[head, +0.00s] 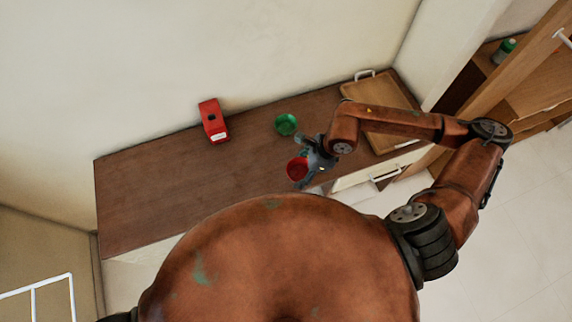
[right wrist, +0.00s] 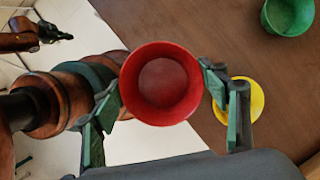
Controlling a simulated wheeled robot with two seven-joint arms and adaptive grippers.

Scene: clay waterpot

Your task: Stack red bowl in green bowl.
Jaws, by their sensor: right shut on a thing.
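The red bowl (head: 297,169) is held in my right gripper (head: 308,162) near the front edge of the brown countertop. In the right wrist view the red bowl (right wrist: 162,82) sits between the two green fingers, its open top facing the camera. The green bowl (head: 286,124) stands on the countertop behind the red bowl, apart from it. It also shows in the right wrist view at the top right corner (right wrist: 288,16), partly cut off. What seems to be my left gripper (right wrist: 55,32) shows small at the upper left of the right wrist view.
A yellow round object (right wrist: 243,98) lies on the countertop below the right finger, partly covered. A red box-like item (head: 212,121) stands left of the green bowl. A wooden tray (head: 368,92) lies at the right. The counter's left half (head: 150,190) is clear.

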